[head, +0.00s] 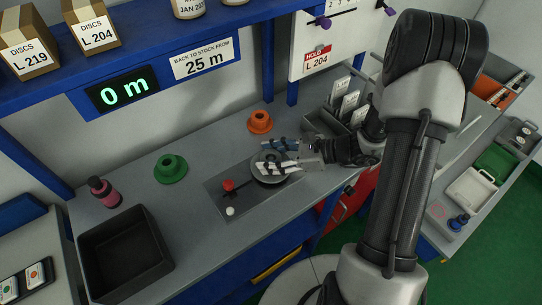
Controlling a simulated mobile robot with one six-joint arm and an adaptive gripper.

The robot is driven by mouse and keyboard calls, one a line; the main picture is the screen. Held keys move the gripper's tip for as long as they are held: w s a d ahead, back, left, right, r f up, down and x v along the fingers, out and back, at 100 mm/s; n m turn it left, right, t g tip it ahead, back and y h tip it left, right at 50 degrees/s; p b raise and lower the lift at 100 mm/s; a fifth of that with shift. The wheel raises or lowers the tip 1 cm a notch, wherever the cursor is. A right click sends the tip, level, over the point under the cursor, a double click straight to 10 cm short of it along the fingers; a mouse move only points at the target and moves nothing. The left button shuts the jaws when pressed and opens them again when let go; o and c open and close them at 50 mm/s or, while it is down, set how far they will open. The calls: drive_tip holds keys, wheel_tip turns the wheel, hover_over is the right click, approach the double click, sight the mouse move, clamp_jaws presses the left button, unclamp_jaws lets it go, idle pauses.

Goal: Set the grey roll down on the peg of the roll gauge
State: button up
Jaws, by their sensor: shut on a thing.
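My gripper (266,157) reaches in from the right and is shut on the roll. The roll is over the right end of the roll gauge (240,203), a flat dark plate on the bench with a red knob (228,185) and a white knob (231,211). The peg does not show; the roll and gripper cover that end. I cannot tell whether the roll rests on the gauge or hangs just above it.
A green flanged piece (171,168) and an orange one (260,122) stand behind the gauge. A grey card holder (340,118) stands behind my wrist. A display (123,90) reads 0 m.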

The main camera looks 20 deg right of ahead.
drive_tip(key=shift+f, duration=0.1)
drive_tip(key=shift+f+b, duration=0.5)
drive_tip(key=shift+f, duration=0.1)
idle(0.5)
drive_tip(key=o, duration=1.2)
drive_tip(key=shift+o, duration=0.5)
drive_tip(key=o, duration=0.4)
